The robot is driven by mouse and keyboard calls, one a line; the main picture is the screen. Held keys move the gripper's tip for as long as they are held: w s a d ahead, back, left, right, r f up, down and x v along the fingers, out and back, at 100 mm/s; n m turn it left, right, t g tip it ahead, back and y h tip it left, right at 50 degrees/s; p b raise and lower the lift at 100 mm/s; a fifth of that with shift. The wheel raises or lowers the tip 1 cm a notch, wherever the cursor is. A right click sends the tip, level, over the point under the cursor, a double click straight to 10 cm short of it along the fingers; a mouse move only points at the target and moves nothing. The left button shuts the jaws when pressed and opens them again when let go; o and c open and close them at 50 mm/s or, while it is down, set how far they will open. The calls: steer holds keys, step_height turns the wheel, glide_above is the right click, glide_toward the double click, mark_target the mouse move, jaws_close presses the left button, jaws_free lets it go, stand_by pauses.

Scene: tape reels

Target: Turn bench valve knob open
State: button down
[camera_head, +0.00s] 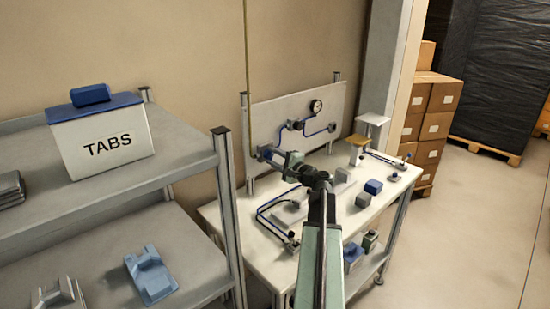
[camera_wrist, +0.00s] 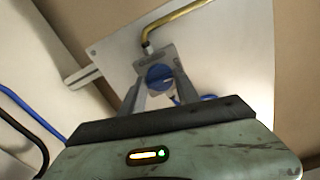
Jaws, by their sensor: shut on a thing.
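The valve knob (camera_wrist: 160,77) is round and blue, set on a grey valve plate on the upright white panel (camera_wrist: 228,45). In the wrist view my gripper (camera_wrist: 160,82) has one finger on each side of the knob and is shut on it. In the head view my gripper (camera_head: 270,155) is at the lower left of the panel (camera_head: 270,115), above the bench (camera_head: 330,245). The knob is small there and partly hidden by the gripper, and its turn angle is hard to read.
A brass pipe (camera_wrist: 183,17) runs up from the valve. A pressure gauge (camera_head: 316,106) and blue tubing are on the panel. Grey blocks and a blue block (camera_head: 373,186) lie on the bench.

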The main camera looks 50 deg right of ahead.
steer(key=shift+a+f, duration=0.1)
steer(key=c, duration=0.9)
jaws_free()
steer(key=shift+s, duration=0.1)
steer(key=s, duration=0.7)
steer(key=shift+s+a, duration=0.25)
steer(key=shift+s, duration=0.05)
